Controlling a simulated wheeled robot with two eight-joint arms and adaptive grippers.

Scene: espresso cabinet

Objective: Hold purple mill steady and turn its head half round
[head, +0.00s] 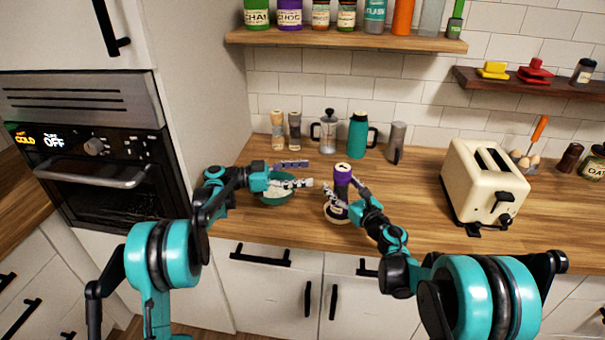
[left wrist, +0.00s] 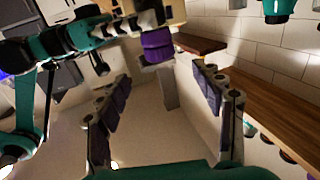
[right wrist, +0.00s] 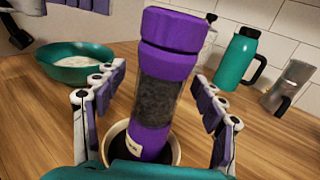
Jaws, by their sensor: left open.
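The purple mill (head: 342,176) stands upright on the counter, left of the toaster. In the right wrist view the mill (right wrist: 155,90) has a purple head, a clear middle with dark contents and a purple base, which stands in a dark, cream-rimmed dish (right wrist: 174,152). My right gripper (head: 341,190) is open, with its fingers on both sides of the mill and visible gaps. My left gripper (head: 308,173) is open and empty, left of the mill, above the green bowl. In the left wrist view a purple part, apparently the mill's head (left wrist: 157,45), lies beyond the fingertips.
The green bowl (head: 277,198) with white contents is below my left gripper. The cream toaster (head: 484,185) stands to the right. A teal jug (head: 358,136), a French press (head: 328,131) and other mills stand at the back. The counter between mill and toaster is clear.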

